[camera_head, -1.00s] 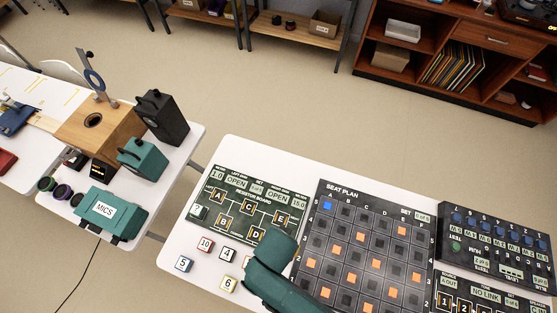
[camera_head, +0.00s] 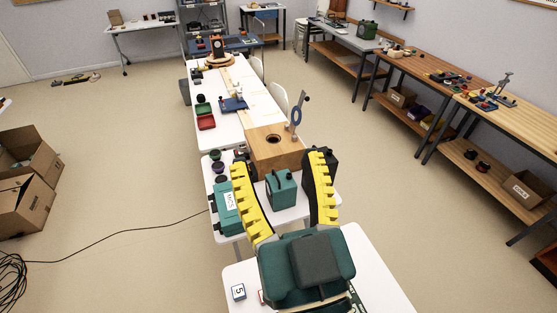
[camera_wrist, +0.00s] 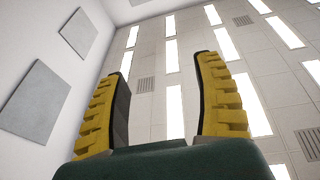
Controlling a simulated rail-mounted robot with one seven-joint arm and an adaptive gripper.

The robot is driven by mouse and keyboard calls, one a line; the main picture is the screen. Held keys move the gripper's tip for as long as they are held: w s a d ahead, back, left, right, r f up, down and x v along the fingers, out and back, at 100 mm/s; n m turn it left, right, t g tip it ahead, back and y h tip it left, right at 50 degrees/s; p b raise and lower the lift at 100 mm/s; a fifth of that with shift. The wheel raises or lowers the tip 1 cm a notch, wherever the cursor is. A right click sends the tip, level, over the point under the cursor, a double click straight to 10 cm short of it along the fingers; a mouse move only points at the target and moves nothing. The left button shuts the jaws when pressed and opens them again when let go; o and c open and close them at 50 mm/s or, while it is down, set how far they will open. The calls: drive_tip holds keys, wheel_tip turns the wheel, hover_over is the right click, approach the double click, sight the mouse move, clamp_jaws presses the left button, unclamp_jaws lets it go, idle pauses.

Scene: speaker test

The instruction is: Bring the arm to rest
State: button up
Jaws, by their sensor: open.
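My gripper (camera_head: 282,182) has yellow, ridged fingers and a dark green body. In the head view it stands up in the lower middle, in front of the white tables. Its fingers are spread wide apart with nothing held between them. In the wrist view my gripper (camera_wrist: 158,100) is also open and empty. That view points up at a tiled ceiling with bright lights and a pale wall with grey panels. Most of my arm behind the gripper is hidden or out of frame.
Beyond my gripper are a wooden box (camera_head: 273,152), a small teal speaker (camera_head: 281,189), a black speaker (camera_head: 329,168) and a teal MICS case (camera_head: 228,207). Cardboard boxes (camera_head: 28,160) stand at left. Open floor lies on both sides.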

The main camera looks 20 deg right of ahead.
drive_tip(key=r, duration=0.1)
drive_tip(key=s+r, duration=0.1)
drive_tip(key=r+n+t, duration=0.1)
drive_tip(key=shift+s+a, duration=0.25)
drive_tip(key=shift+a, duration=0.05)
